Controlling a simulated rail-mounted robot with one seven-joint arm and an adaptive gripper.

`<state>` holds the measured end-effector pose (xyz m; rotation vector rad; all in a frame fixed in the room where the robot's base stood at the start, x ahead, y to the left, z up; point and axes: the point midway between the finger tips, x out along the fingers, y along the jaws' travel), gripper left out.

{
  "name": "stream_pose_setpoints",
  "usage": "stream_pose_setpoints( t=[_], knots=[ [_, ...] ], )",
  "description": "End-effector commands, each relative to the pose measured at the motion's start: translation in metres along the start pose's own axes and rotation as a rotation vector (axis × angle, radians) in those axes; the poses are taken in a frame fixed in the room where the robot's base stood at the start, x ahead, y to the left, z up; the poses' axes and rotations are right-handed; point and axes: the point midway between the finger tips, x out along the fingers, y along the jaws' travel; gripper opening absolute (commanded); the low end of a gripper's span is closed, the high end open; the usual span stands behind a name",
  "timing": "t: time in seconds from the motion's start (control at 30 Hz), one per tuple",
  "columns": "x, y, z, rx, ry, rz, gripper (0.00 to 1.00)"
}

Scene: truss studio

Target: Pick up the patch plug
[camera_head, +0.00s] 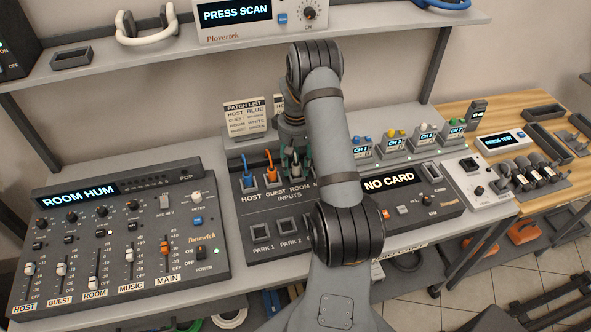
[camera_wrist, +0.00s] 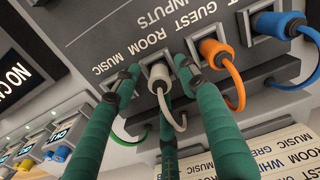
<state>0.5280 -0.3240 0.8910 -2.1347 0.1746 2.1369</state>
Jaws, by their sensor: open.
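The patch plug at the ROOM socket is white-grey, with a pale cable curving away; it sits in the socket in the wrist view (camera_wrist: 160,76). My gripper (camera_wrist: 156,66) has green fingers spread around this plug, with fingertips on both sides of it; I cannot tell whether any touch it. In the head view my gripper (camera_head: 294,160) is over the ROOM input and mostly hides the plug. An orange plug (camera_wrist: 212,50) is in GUEST and a blue plug (camera_wrist: 277,24) in HOST. A green cable (camera_wrist: 128,139) shows by MUSIC, its plug hidden by a finger.
The mixer (camera_head: 120,240) reads ROOM HUM. Empty PARK 1 (camera_head: 262,246) and PARK 2 (camera_head: 289,243) sockets are on the panel's near part. A patch list card (camera_head: 245,118) stands behind the inputs. The NO CARD unit (camera_head: 415,200) is to the right.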

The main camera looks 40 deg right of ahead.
Motion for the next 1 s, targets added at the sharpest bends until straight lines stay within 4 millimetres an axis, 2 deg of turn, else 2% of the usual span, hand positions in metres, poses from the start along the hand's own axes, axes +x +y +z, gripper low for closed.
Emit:
stream_pose_setpoints(
  t=[0.1, 0.33, 1.0],
  knots=[
    [0.008, 0.0003, 0.0005, 0.001, 0.0, 0.0, 0.42],
    [0.0092, 0.0003, 0.0, 0.001, 0.001, 0.001, 0.42],
    [0.0088, 0.0001, 0.0, 0.0, 0.001, 0.0, 0.02]
  ],
)
